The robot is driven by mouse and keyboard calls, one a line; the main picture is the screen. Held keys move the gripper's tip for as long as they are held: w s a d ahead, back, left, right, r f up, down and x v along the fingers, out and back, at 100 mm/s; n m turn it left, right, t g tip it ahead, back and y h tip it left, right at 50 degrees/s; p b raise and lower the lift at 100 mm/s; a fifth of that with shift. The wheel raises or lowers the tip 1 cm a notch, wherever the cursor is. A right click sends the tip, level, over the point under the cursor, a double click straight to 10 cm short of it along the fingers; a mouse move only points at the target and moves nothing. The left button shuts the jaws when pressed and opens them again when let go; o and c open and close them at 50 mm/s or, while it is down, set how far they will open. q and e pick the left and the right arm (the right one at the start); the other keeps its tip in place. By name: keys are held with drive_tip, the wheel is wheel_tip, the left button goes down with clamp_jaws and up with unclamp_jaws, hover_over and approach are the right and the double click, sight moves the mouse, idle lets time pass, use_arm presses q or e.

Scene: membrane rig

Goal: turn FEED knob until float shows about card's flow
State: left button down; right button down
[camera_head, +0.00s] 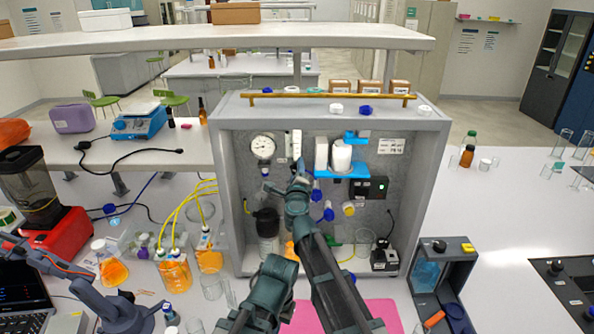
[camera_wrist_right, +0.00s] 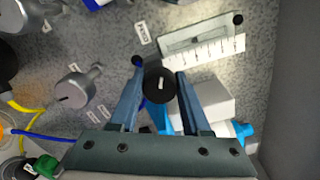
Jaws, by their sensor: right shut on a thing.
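The black FEED knob (camera_wrist_right: 159,84), with a white pointer line, sits between the fingertips of my right gripper (camera_wrist_right: 160,92) in the right wrist view. The fingers are closed on its two sides. In the head view the right gripper (camera_head: 299,168) reaches into the rig and hides the knob. The flow meter (camera_head: 297,145) is a narrow white strip just above the gripper. In the wrist view its white scale (camera_wrist_right: 204,51) lies tilted at upper right; I cannot make out the float. A white card (camera_head: 391,146) hangs on the back panel, its text too small to read.
A round gauge (camera_head: 263,148) is left of the flow meter. A white cylinder (camera_head: 341,157) on a blue bracket and a black display box (camera_head: 369,188) are to the right. A silver valve (camera_wrist_right: 78,88) sits left of the knob. Yellow tubes (camera_head: 181,212) run at left.

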drive_tip(key=shift+s+m, duration=0.1)
drive_tip(key=shift+m, duration=0.9)
drive_tip(key=shift+c, duration=2)
unclamp_jaws()
